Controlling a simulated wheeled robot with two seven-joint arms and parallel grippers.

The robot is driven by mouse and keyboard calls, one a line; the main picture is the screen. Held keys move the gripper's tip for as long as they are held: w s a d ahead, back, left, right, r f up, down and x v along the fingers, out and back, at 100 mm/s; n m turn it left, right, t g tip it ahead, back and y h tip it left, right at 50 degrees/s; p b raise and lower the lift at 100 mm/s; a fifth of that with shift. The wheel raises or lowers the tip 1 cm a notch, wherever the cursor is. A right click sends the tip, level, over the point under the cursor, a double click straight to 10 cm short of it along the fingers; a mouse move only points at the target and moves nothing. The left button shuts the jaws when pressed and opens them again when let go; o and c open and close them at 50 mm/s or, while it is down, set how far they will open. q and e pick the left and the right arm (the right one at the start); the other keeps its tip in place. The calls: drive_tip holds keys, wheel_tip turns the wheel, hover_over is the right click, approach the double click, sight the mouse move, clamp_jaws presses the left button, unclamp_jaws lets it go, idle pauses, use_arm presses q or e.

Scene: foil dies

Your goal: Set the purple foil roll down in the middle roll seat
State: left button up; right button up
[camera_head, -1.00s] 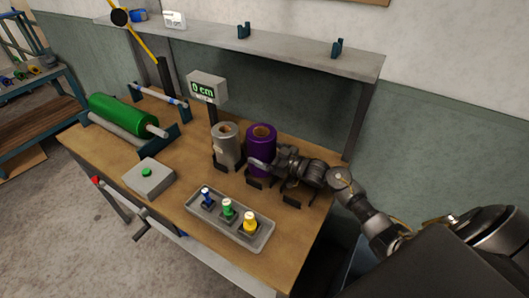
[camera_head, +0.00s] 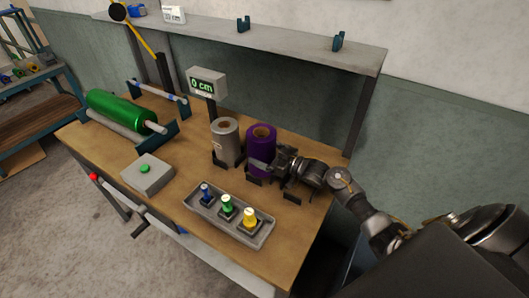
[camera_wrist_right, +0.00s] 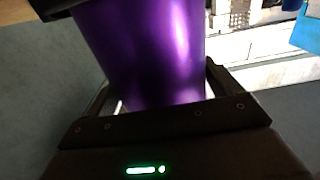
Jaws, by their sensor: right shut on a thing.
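The purple foil roll (camera_head: 262,142) stands upright over the middle roll seat (camera_head: 254,181), right of the silver roll (camera_head: 225,140), which stands in the left seat. Whether the purple roll's base touches the seat cannot be told; my gripper and the seat's front hide part of it. My right gripper (camera_head: 260,165) is shut on the lower part of the purple roll. In the right wrist view the purple roll (camera_wrist_right: 145,50) fills the space between the fingers. The right seat (camera_head: 292,198) is empty. My left gripper is not in view.
A grey tray (camera_head: 192,205) with blue, green and yellow-topped pieces stands in front of the seats. A grey box with a green button (camera_head: 147,180), a green roller (camera_head: 120,112) and a "0 cm" display (camera_head: 207,83) are to the left. A shelf (camera_head: 270,40) runs behind.

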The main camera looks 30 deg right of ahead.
sight(268, 136)
drive_tip(key=shift+f+b, duration=0.5)
drive_tip(key=shift+f, duration=0.1)
drive_tip(key=o, duration=1.3)
drive_tip(key=shift+s+f, duration=0.1)
drive_tip(key=shift+f, duration=0.05)
wheel_tip(268, 136, up, 10)
drive_tip(key=p, duration=0.6)
drive_tip(key=shift+f, duration=0.2)
drive_tip(key=shift+w, duration=0.2)
drive_tip(key=shift+a, duration=0.1)
